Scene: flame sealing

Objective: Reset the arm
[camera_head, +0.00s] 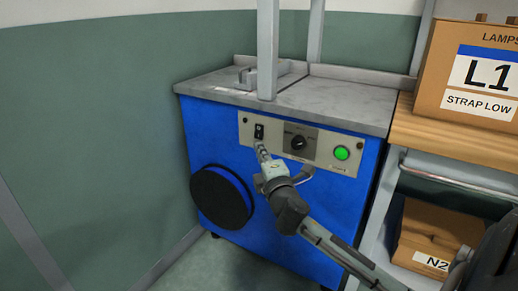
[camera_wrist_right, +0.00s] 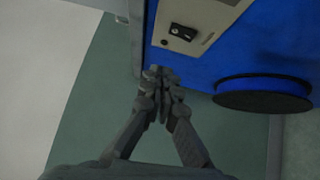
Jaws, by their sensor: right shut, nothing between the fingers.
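My right arm comes in from the lower right of the head view, and its gripper (camera_head: 262,152) is in front of the blue machine (camera_head: 218,135), just below the black rocker switch (camera_head: 259,131) on its grey control panel. In the right wrist view the gripper's fingers (camera_wrist_right: 160,82) are together and empty. There the switch (camera_wrist_right: 182,32) lies a little beyond the fingertips, apart from them in the picture. Contact with the panel cannot be told. The panel also has a black knob (camera_head: 298,143) and a lit green button (camera_head: 341,153). My left gripper is not in view.
A black round disc (camera_head: 221,197) sits on the machine's front, left of my arm. At right, a wooden shelf (camera_head: 450,138) bears a carton marked L1 (camera_head: 440,75); another carton (camera_head: 425,225) is below. A grey post (camera_head: 268,50) rises from the machine's top. Open floor is at lower left.

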